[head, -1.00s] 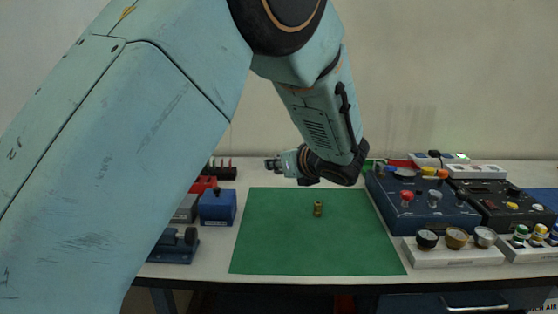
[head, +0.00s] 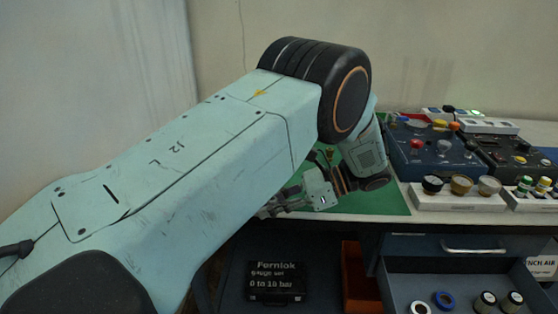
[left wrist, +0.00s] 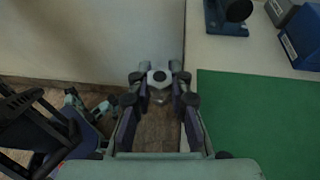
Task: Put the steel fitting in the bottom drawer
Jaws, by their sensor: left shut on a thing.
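My left gripper (head: 272,205) is near the front edge of the table, its fingers pointing down and left in the head view. In the left wrist view it (left wrist: 158,95) is shut on a small steel fitting (left wrist: 159,76) with a dark centre, held between the fingertips beyond the table edge, over the floor. The fitting cannot be made out in the head view. A drawer (head: 398,284) stands open at the lower right, below a shut drawer with a handle (head: 475,249). My right gripper is not in view.
The open drawer holds a white ring (head: 420,307), a blue ring (head: 444,300) and two capped parts (head: 498,301). A black Fernlok case (head: 276,282) and a red bin (head: 358,279) are under the table. Control boxes (head: 432,150) stand on the table beside the green mat (left wrist: 260,125).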

